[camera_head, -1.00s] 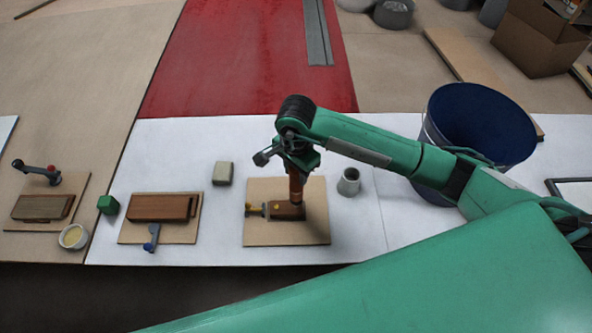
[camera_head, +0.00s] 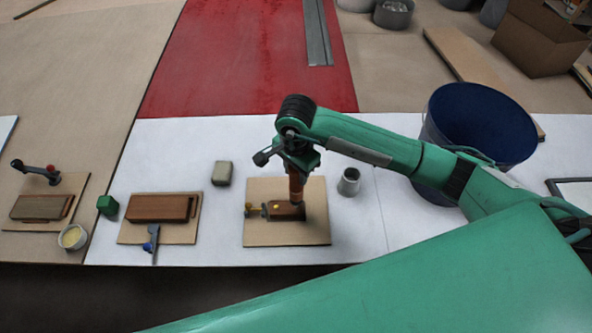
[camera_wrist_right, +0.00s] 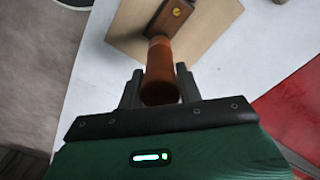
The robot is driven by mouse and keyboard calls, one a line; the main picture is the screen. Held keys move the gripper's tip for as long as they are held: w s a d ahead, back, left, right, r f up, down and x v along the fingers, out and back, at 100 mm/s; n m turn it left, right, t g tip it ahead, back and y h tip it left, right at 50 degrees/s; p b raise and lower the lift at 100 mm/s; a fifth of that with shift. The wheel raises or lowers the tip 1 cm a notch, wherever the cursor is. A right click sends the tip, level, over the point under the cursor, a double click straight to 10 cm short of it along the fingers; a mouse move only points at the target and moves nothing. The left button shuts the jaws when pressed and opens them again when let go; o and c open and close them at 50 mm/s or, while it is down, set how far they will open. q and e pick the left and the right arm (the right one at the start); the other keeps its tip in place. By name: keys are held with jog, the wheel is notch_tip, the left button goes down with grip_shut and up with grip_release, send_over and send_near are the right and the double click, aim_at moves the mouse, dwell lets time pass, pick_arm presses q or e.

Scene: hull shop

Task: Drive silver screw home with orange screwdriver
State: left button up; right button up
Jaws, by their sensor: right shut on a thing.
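My right gripper (camera_head: 297,165) is shut on the orange screwdriver (camera_head: 296,187) and holds it upright over a brown wooden block. In the right wrist view the screwdriver (camera_wrist_right: 160,75) sits between the two fingers (camera_wrist_right: 160,88), its far end at the wooden block (camera_wrist_right: 171,18). The block (camera_head: 287,211) lies on a tan board (camera_head: 265,236). A yellow-gold screw head (camera_wrist_right: 176,12) shows on the block beside the screwdriver. I cannot make out the silver screw; the screwdriver hides the spot under it. My left gripper is not in view.
A blue bucket (camera_head: 440,190) stands further right. More boards with wooden blocks (camera_head: 160,207) lie left.

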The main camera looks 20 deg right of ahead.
jog(key=shift+f+b, duration=0.7)
jog(key=shift+b, duration=1.25)
dwell(4.4)
jog(key=shift+r+p, duration=0.85)
jog(key=shift+r, duration=2.7)
